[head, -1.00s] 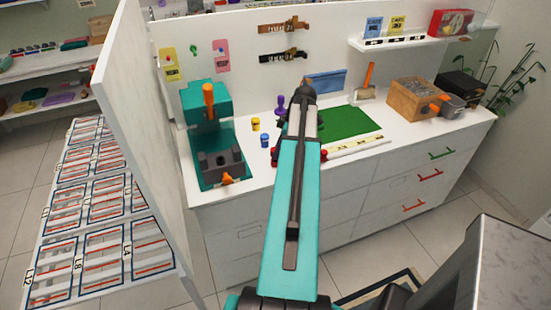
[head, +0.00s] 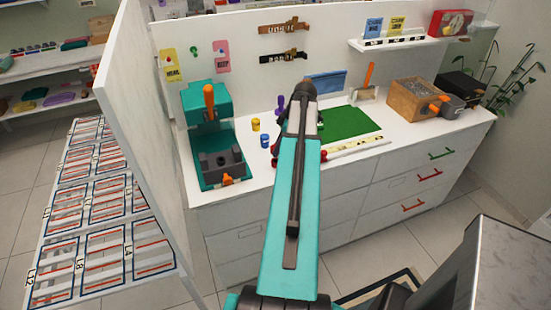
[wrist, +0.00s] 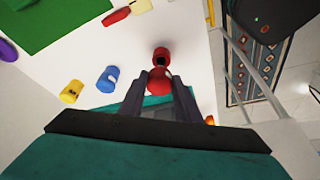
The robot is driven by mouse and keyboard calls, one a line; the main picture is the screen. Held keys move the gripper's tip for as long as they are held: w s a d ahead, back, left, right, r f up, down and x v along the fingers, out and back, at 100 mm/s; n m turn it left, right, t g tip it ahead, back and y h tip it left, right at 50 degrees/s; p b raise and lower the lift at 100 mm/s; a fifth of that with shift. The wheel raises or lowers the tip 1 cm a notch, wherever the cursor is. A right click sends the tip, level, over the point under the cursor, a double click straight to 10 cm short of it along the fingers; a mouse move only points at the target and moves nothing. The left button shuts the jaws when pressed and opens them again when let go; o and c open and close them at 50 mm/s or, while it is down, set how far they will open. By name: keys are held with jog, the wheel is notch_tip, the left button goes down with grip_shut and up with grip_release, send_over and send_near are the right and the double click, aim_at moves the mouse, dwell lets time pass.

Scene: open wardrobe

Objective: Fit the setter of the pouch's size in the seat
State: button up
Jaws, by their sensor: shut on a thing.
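My gripper (wrist: 158,88) is shut on a small red setter (wrist: 161,56), with a round knob between the fingers and a dark-ended cylinder beyond. In the head view my arm hides most of the gripper; red (head: 274,162) shows just left of the arm. The seat appears to be the grey notched block (head: 222,162) on the teal press (head: 207,108), left of my gripper. A blue setter (head: 264,140) and a yellow setter (head: 255,125) stand on the worktop. A purple one (head: 281,103) is behind them. A flat blue item (head: 325,84), possibly the pouch, leans at the back.
The press has an orange handle (head: 209,99). A green mat (head: 350,122) and a marked strip (head: 355,145) lie right of my arm, with another red piece (wrist: 117,15) near the strip. A white partition (head: 140,110) stands left; a wooden box (head: 412,98) is right.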

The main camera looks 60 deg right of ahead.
jog(key=shift+r+p, duration=0.55)
jog(key=shift+r, duration=0.65)
